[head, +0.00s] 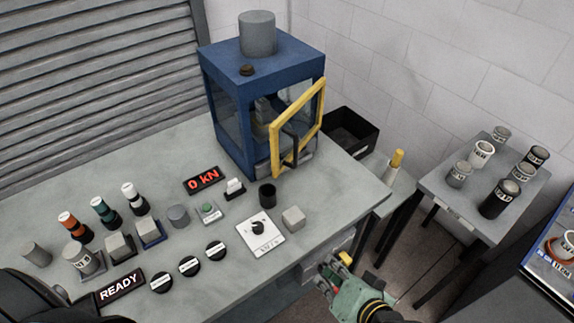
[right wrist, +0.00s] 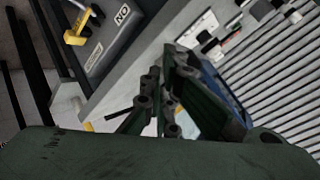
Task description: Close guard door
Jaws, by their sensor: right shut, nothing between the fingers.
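The guard door (head: 322,100) is a yellow frame with a clear pane and a dark upright handle (head: 289,148). It stands open, swung out from the front of the blue press cabinet (head: 234,125). My right gripper (head: 334,268) is shut and empty, low in front of the table edge. It is below and to the right of the door, apart from it. In the right wrist view its dark fingers (right wrist: 160,98) are together, with part of the blue cabinet (right wrist: 226,92) behind them. My left gripper is not in view.
The grey table (head: 235,282) carries a red 0 kN display (head: 202,180), a black cup (head: 267,195), a rotary knob panel (head: 260,234) and several small parts. A black bin (head: 350,133) stands behind the door. A side table (head: 440,190) with several cylinders is at right.

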